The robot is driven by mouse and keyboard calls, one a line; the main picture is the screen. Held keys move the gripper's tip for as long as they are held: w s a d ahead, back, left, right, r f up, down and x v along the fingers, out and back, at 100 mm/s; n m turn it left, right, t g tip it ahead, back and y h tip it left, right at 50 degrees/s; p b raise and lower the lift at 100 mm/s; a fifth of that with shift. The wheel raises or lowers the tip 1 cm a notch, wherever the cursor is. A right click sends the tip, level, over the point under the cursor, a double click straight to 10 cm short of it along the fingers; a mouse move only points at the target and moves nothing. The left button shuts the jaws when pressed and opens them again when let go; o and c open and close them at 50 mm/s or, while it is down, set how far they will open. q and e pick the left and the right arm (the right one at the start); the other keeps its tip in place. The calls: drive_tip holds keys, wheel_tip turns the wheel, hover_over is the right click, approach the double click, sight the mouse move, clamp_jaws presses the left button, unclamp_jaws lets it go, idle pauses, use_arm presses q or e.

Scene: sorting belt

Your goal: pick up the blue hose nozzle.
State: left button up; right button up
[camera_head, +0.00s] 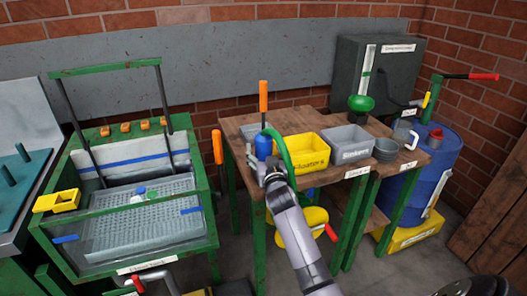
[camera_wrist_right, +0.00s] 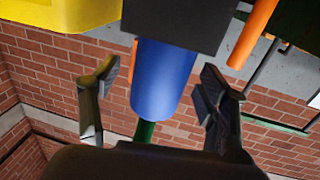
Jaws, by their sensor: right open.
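The blue hose nozzle (camera_head: 263,146) stands near the left end of the wooden table, with a green curved hose (camera_head: 282,147) beside it. In the right wrist view the blue nozzle (camera_wrist_right: 163,80) is a large cylinder between the two dark fingers of my right gripper (camera_wrist_right: 158,82). Gaps show on both sides, so the fingers are open around it in that picture and do not visibly touch it. In the head view my right gripper (camera_head: 273,166) is just in front of the nozzle and partly hides its lower part. My left gripper is out of view.
A yellow bin (camera_head: 309,163) and a grey bin (camera_head: 348,154) stand right of the nozzle on the wooden table (camera_head: 300,124). An upright orange handle (camera_head: 263,96) is behind it. A green-framed wash station (camera_head: 212,221) stands left, a blue drum (camera_head: 437,165) right.

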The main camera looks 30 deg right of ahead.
drive_tip(key=shift+x, duration=0.85)
drive_tip(key=c, duration=1.4)
